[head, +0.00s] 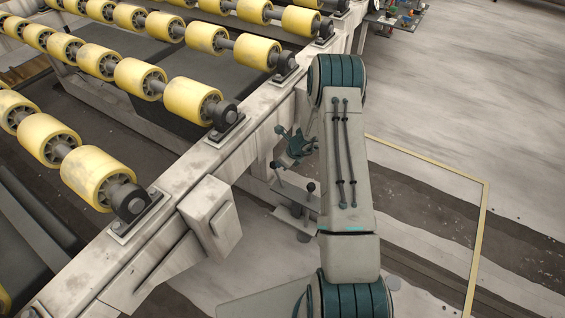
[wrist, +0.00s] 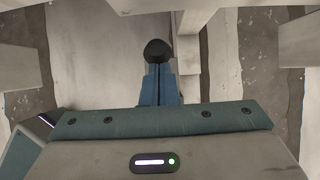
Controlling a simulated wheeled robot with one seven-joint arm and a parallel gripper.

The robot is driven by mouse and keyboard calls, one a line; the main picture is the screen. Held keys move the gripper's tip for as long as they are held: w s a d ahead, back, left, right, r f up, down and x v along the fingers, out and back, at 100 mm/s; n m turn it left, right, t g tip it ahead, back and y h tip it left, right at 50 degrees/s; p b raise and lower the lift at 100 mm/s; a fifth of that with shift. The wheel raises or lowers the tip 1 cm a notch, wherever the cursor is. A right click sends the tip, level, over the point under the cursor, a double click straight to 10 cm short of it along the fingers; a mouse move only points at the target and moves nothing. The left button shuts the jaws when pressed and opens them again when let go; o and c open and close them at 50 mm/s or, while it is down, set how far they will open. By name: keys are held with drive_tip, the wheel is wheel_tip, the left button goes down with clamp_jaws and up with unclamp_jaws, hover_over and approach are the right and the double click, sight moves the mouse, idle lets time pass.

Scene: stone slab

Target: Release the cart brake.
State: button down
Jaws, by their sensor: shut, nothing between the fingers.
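The cart is a pale, worn frame (head: 215,150) carrying rows of yellow rollers. Below its side beam are several small levers with dark round knobs, one of them (head: 311,187) just below my gripper. Which one is the brake cannot be told for certain. My gripper (head: 292,142) is beside the beam, partly behind my arm. In the wrist view its blue fingers (wrist: 160,82) are shut together and empty. A black round knob (wrist: 157,50) appears right at the fingertips; whether they touch it cannot be told. The knob's stem is hidden by the fingers.
A pale bar (wrist: 189,50) runs close to the right of the fingers in the wrist view. A boxy bracket (head: 211,215) juts from the beam. Open stone floor (head: 460,90) with a yellow line (head: 478,245) lies at right. Small coloured items (head: 398,16) stand at the top.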

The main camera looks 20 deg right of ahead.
drive_tip(key=shift+w+a+r, duration=0.3)
drive_tip(key=p+v, duration=0.6)
drive_tip(key=v, duration=0.4)
drive_tip(key=shift+f, duration=0.1)
